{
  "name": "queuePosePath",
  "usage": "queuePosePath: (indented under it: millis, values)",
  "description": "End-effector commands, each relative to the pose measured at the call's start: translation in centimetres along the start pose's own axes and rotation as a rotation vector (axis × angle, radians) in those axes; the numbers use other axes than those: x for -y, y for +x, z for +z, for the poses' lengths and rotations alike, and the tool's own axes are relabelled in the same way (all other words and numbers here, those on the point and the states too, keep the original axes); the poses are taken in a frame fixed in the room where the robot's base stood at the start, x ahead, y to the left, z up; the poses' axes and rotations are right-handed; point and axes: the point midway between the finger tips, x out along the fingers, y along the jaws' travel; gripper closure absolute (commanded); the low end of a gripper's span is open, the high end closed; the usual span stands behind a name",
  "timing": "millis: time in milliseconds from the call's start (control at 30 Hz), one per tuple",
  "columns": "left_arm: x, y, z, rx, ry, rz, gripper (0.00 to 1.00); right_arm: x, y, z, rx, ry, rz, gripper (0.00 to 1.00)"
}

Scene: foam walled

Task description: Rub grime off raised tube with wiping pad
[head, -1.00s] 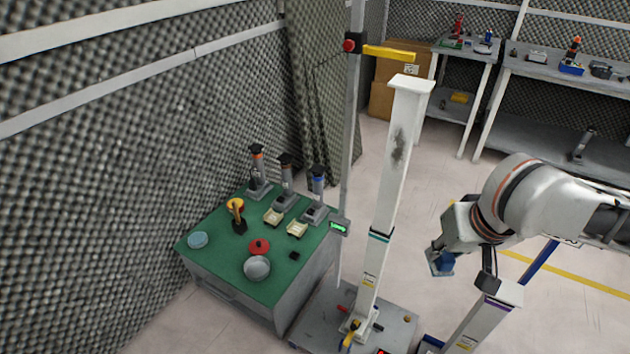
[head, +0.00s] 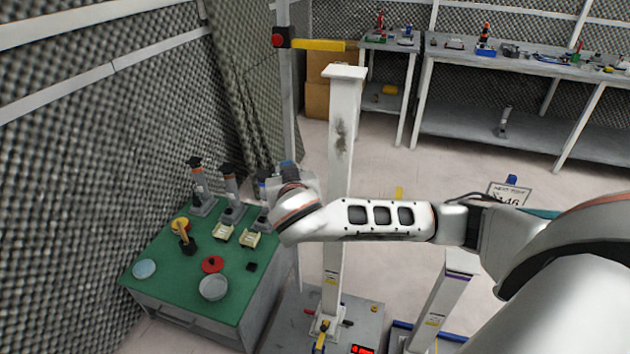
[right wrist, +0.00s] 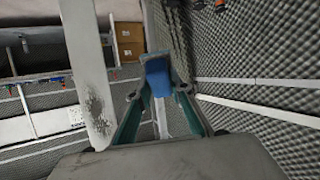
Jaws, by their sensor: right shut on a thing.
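The raised tube (head: 345,105) is a white square upright post with a dark grime patch (head: 341,137) on its upper face. In the right wrist view the tube (right wrist: 86,62) stands left of my gripper, with the grime (right wrist: 97,108) low on it. My right gripper (right wrist: 158,95) is shut on the blue wiping pad (right wrist: 158,80). The pad appears beside the tube with a visible gap in this view. In the head view my right arm crosses in front of the tube below the grime, hiding part of it. My left gripper is not in view.
A green-topped table (head: 180,275) at the left holds a grey bowl (head: 213,287), a red lid (head: 212,264) and several tools. A pole with a yellow arm (head: 318,45) stands beside the tube. A shorter white post (head: 440,300) is at lower right. Grey benches stand at the back.

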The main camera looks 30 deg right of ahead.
Motion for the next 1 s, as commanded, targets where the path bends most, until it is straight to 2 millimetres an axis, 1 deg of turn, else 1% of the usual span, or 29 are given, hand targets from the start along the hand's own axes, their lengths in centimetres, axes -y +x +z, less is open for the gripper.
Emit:
queuePosePath:
  millis: [33,133,267,367,500,633,767,867,1000]
  values:
    - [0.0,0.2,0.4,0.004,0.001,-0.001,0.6,-0.2,0.4,0.5,-0.049,0.004,0.03,0.97]
    - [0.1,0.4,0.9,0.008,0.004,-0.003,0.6,-1.0,0.7,0.1,-0.169,0.01,0.098,0.97]
    - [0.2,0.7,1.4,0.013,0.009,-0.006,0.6,-2.2,0.4,-0.1,-0.323,0.013,0.194,0.97]
    - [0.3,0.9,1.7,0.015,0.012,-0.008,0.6,-3.4,-0.3,0.1,-0.436,0.006,0.276,0.97]
    - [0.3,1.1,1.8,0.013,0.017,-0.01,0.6,-4.7,-2.1,0.5,-0.565,-0.012,0.382,0.97]
    - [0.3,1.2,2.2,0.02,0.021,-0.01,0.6,-5.5,-4.0,0.8,-0.641,-0.026,0.454,0.97]
    - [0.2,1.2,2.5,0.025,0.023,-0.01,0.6,-5.8,-5.1,0.8,-0.681,-0.035,0.491,0.97]
    - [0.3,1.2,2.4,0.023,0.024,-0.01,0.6,-6.0,-5.2,0.7,-0.693,-0.038,0.502,0.97]
    - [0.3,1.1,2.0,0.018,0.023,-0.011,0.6,-6.5,-4.6,0.2,-0.698,-0.039,0.503,0.97]
